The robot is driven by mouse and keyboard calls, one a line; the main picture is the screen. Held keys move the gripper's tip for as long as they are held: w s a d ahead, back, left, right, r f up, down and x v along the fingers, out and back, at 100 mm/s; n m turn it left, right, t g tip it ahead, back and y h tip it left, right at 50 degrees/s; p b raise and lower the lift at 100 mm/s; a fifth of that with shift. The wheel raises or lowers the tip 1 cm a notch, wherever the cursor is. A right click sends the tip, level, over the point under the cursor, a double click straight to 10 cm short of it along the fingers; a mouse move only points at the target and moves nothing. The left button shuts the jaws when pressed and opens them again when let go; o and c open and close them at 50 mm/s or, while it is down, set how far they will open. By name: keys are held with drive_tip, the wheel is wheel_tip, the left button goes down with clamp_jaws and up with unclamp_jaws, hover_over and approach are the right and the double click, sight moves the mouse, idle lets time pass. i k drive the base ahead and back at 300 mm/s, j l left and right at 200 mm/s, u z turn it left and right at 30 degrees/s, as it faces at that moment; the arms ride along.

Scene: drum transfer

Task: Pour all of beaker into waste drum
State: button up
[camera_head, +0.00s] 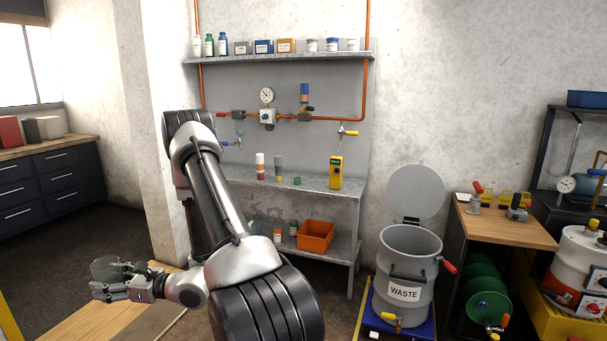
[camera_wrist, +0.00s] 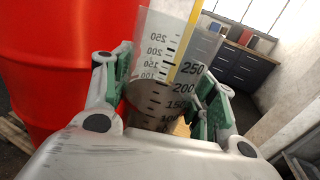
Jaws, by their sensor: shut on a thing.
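The beaker (camera_wrist: 178,60) is clear with black graduation marks up to 250. My gripper (camera_wrist: 165,95) is shut on it, with a green-padded finger on each side. The lower part of the beaker looks brownish, but I cannot tell the liquid level. In the head view my gripper (camera_head: 112,288) holds the beaker (camera_head: 106,268) at the far left, low in the picture. The grey waste drum (camera_head: 405,272), labelled WASTE, stands at the right on a blue base, far from my gripper. Its round lid (camera_head: 415,192) stands open behind the mouth.
A large red drum (camera_wrist: 60,60) is close on the left in the wrist view. A grey bench (camera_head: 310,183) with bottles, a yellow device (camera_head: 336,172) and an orange bin (camera_head: 315,236) stands along the wall. A wooden-topped table (camera_head: 510,226) is right of the waste drum.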

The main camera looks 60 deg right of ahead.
sight(407, 271)
drive_tip(key=z, duration=1.35)
drive_tip(key=i+l+z, duration=0.2)
drive_tip(key=z, duration=0.2)
drive_tip(key=i+l+z, duration=0.2)
drive_tip(key=z, duration=0.15)
drive_tip(key=i+l, duration=0.2)
drive_tip(key=i, duration=0.3)
drive_tip(key=i+l, duration=0.15)
drive_tip(key=i, duration=0.3)
